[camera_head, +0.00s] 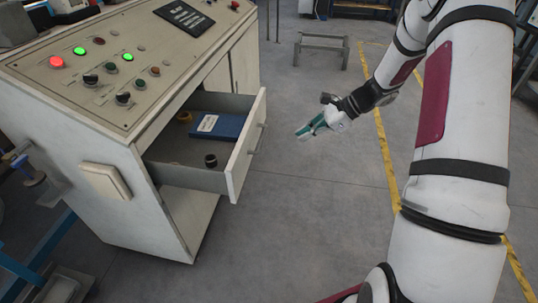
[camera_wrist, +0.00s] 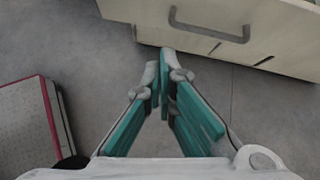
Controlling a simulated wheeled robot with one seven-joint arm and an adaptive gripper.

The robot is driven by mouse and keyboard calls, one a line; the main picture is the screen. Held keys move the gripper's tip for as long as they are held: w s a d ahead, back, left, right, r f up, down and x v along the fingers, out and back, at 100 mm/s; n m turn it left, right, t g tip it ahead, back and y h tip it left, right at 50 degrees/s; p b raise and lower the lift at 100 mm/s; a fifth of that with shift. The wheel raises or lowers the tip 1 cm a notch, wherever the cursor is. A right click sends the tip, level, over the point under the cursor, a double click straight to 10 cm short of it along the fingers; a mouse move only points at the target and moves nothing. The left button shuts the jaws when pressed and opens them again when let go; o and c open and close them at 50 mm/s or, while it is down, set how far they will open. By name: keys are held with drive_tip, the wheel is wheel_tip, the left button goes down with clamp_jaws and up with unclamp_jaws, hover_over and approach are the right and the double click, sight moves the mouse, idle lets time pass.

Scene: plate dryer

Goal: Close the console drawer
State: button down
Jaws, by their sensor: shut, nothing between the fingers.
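The console drawer (camera_head: 252,148) is pulled out of the right side of the beige console (camera_head: 68,128). A blue book (camera_head: 218,126) and small round items lie inside it. The drawer's front and its grey bar handle (camera_wrist: 208,31) show at the top of the wrist view. My gripper (camera_head: 301,134) has teal fingers. It is shut and empty, to the right of the drawer front and apart from it. In the wrist view the closed fingertips (camera_wrist: 164,54) point toward the drawer front, just below its lower edge in the picture.
The console top carries lit buttons and knobs (camera_head: 109,68). A low metal frame (camera_head: 321,48) stands on the floor at the back. Yellow lines (camera_head: 386,152) cross the floor to the right. The grey floor (camera_head: 295,200) in front of the drawer is clear.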

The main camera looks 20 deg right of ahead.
wheel_tip(320, 180, down, 6)
drive_tip(key=w+d+m+b, duration=0.1)
drive_tip(key=w+d+m, duration=0.1)
drive_tip(key=w+a+f+b, duration=0.1)
drive_tip(key=w+a+f, duration=0.4)
drive_tip(key=a, duration=0.4)
drive_tip(key=shift+w+a+f+t, duration=0.15)
drive_tip(key=shift+a+t, duration=0.25)
drive_tip(key=b, duration=0.5)
hover_over(197, 154)
drive_tip(key=shift+d, duration=0.2)
drive_tip(key=shift+a, duration=0.1)
drive_tip(key=shift+a+y, duration=0.1)
drive_tip(key=shift+y, duration=0.2)
